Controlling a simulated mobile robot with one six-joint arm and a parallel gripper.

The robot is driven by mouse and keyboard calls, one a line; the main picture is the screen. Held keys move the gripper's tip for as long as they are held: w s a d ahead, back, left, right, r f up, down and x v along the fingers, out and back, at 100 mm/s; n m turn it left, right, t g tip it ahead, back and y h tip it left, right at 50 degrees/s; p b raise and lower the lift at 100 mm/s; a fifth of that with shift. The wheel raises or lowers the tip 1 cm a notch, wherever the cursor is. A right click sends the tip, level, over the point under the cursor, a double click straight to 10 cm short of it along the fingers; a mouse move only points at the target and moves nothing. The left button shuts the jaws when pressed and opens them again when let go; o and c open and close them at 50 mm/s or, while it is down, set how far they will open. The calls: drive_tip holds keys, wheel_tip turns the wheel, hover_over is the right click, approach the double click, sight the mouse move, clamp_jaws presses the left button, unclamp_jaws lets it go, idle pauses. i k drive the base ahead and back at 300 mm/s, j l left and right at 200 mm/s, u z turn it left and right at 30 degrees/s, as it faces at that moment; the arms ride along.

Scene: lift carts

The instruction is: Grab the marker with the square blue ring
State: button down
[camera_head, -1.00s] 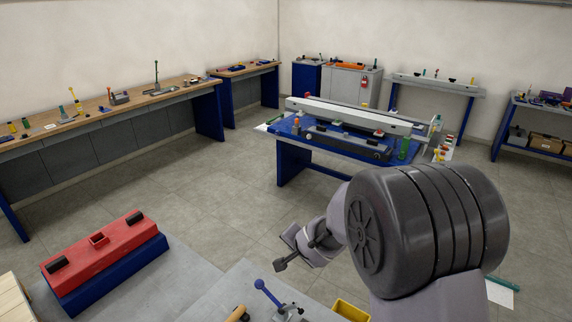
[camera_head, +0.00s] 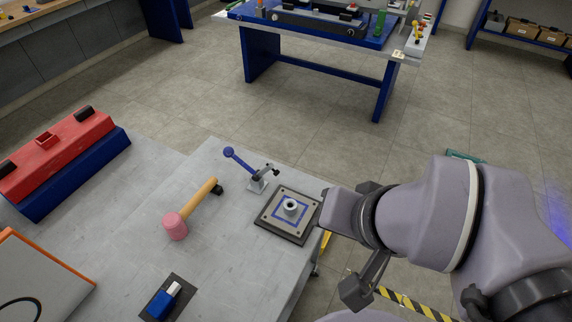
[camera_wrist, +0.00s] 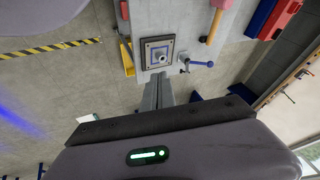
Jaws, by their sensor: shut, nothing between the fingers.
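The marker (camera_head: 267,222) is a dark square plate with a square blue ring on a pale field and a round grey post at its centre. It lies flat at the right end of the grey table top, and it also shows in the wrist view (camera_wrist: 146,62). My gripper (camera_wrist: 166,79) is shut and empty in the wrist view. Its fingers point toward the marker but appear apart from it. In the head view my arm is just right of the marker, and I cannot make out the fingertips clearly there.
A blue-knobbed lever clamp (camera_head: 256,186) stands close beside the marker. A pink-headed mallet (camera_head: 198,201) and a blue-and-white block (camera_head: 164,301) lie on the grey table (camera_head: 120,215). Floor is clear behind, up to a blue workbench (camera_head: 312,69). Yellow-black tape (camera_head: 405,302) marks the floor.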

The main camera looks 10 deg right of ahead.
sight(291, 212)
drive_tip(key=i+l+u, duration=0.1)
drive_tip(key=u, duration=0.3)
drive_tip(key=i+l+u, duration=0.15)
drive_tip(key=u, duration=0.25)
drive_tip(key=i+l+u, duration=0.1)
drive_tip(key=u, duration=0.3)
drive_tip(key=l, duration=0.1)
